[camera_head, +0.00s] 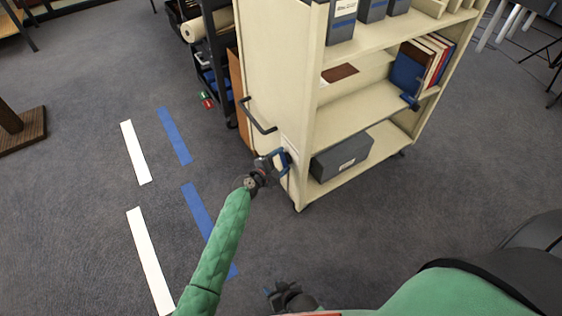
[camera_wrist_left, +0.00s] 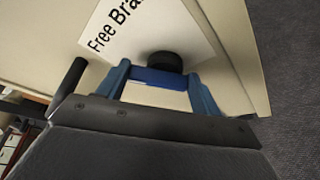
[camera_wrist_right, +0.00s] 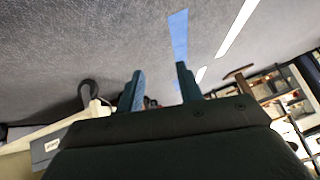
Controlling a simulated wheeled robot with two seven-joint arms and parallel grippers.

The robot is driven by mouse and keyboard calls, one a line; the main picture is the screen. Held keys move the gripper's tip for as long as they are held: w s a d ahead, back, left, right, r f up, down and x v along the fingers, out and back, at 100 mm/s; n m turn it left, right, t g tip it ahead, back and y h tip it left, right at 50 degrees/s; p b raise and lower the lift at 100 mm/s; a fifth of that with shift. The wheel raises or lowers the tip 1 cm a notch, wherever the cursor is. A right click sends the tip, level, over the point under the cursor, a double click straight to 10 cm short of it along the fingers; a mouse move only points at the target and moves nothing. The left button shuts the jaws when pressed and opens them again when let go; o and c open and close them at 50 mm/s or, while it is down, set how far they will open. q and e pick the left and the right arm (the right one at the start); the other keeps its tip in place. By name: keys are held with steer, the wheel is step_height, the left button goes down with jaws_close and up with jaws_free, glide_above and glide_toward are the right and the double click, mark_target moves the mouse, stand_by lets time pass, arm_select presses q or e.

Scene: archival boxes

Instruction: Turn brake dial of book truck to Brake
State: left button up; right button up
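The cream book truck (camera_head: 272,90) stands at centre right. Its end panel carries a white label (camera_wrist_left: 138,28) whose visible text reads "Free Bra…", cut off by the frame. Below the label is the brake dial, with a round black part (camera_wrist_left: 162,61) and a blue bar (camera_wrist_left: 158,78) in front. My left gripper (camera_head: 284,162) is at the panel's lower part. In the left wrist view, its spread fingers (camera_wrist_left: 160,84) stand at either end of the bar; whether they touch it is unclear. My right gripper (camera_head: 279,291) is open and empty, low over the floor; its fingers show in the right wrist view (camera_wrist_right: 160,85).
A black handle (camera_head: 258,117) sticks out from the truck's end, close to my left gripper. Grey boxes (camera_head: 341,158) and books (camera_head: 412,66) stand on the shelves. Dark shelving (camera_head: 224,60) is behind the truck. Blue and white floor strips (camera_head: 135,152) lie left on open carpet.

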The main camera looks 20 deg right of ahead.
arm_select(q)
steer(key=c, duration=0.3)
